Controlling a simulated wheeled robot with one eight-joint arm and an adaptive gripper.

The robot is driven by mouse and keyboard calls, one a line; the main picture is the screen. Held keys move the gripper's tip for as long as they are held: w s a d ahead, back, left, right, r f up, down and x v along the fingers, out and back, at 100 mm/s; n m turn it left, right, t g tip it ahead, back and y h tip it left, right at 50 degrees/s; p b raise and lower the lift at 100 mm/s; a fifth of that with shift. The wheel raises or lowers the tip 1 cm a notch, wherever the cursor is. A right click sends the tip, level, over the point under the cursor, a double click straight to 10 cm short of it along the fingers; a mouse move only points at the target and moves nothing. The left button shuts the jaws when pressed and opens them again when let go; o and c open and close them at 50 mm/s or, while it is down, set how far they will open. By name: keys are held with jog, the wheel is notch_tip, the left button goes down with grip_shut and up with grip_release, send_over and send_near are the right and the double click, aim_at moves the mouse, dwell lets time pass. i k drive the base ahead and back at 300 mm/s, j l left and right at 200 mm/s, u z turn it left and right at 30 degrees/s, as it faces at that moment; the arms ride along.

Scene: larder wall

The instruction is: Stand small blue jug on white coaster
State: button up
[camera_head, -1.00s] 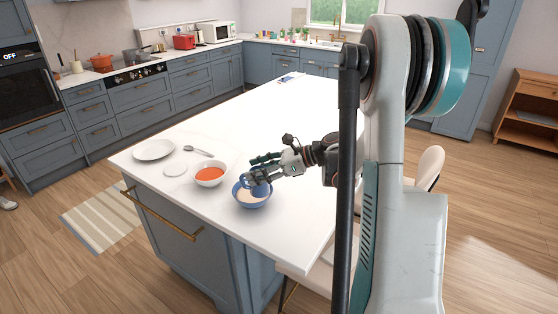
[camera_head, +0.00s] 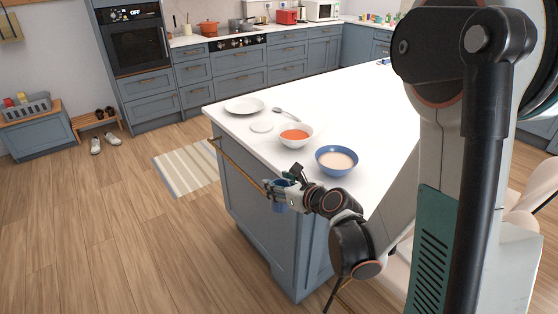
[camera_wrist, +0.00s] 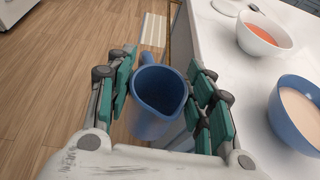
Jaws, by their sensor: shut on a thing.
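The small blue jug (camera_wrist: 157,100) is between the fingers of my gripper (camera_wrist: 165,95) in the wrist view, its open mouth facing the camera. My gripper is shut on it. In the head view, my gripper (camera_head: 285,192) holds the jug (camera_head: 281,199) off the island's near side, beside the drawer front and clear of the top. The jug is partly hidden by the fingers there. The white coaster (camera_head: 262,127) lies flat and bare on the island top, between the white plate and the bowl of orange soup. A bit of it shows at the top of the wrist view.
The white bowl of orange soup (camera_head: 296,136) and the blue bowl with pale contents (camera_head: 337,160) stand near the island's edge. A white plate (camera_head: 244,106) and a spoon (camera_head: 285,114) lie farther back. A brass rail (camera_head: 235,163) runs along the island's side.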

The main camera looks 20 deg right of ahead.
aim_at(259, 124)
jog(key=i+j, duration=0.25)
jog(key=j, duration=0.15)
jog(key=i+j, duration=0.2)
jog(key=j, duration=0.2)
jog(key=i+j, duration=0.25)
jog(key=j, duration=0.2)
jog(key=i+j, duration=0.2)
jog(key=j, duration=0.2)
jog(key=i+j+z, duration=0.15)
jog(key=j, duration=0.15)
jog(key=i+j+z, duration=0.15)
jog(key=j, duration=0.2)
jog(key=i+j+z, duration=0.15)
jog(key=j, duration=0.2)
jog(key=i+j+z, duration=0.2)
jog(key=j, duration=0.2)
jog(key=j+z, duration=0.15)
jog(key=j, duration=0.2)
